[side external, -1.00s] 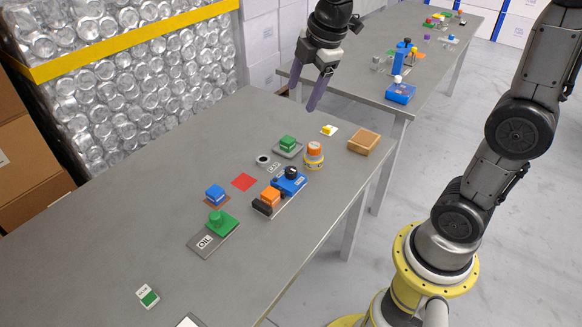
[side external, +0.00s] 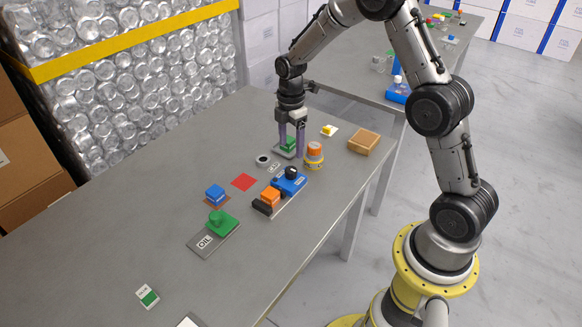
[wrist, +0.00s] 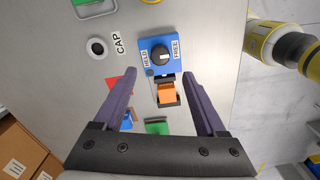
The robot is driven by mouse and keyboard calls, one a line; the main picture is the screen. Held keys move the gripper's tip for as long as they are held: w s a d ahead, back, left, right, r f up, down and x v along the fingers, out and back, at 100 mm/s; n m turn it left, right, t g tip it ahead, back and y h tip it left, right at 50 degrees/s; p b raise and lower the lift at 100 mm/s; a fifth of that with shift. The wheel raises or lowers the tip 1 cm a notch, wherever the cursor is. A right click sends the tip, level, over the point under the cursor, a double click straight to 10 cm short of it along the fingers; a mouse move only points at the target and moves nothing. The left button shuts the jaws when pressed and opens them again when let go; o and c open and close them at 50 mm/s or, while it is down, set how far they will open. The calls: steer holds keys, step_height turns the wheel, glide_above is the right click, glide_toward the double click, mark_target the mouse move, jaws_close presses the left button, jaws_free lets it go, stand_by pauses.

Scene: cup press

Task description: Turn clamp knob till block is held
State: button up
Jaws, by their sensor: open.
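The clamp has a blue body (side external: 289,184) with a black knob (side external: 292,172) on top. In the wrist view the knob (wrist: 160,55) sits between the labels HELD and FREE; I cannot clearly read its pointer. The orange block (side external: 270,196) sits in the clamp's channel by the black end stop (side external: 262,208); it also shows in the wrist view (wrist: 166,93). Whether the jaw touches the block is unclear. My gripper (side external: 292,152) points down, open and empty, above the table. In the wrist view its fingers (wrist: 159,72) flank the clamp, apart from the knob.
An orange-topped yellow button (side external: 314,155) stands close right of the clamp. A green block (side external: 288,144) on a grey tray is partly behind my fingers. A grey ring (side external: 263,161), red square (side external: 244,182), blue block (side external: 215,193) and green OIL piece (side external: 220,224) lie left.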

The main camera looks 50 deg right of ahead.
mark_target(291, 169)
step_height(291, 169, down, 9)
stand_by(0.3)
jaws_close()
stand_by(0.4)
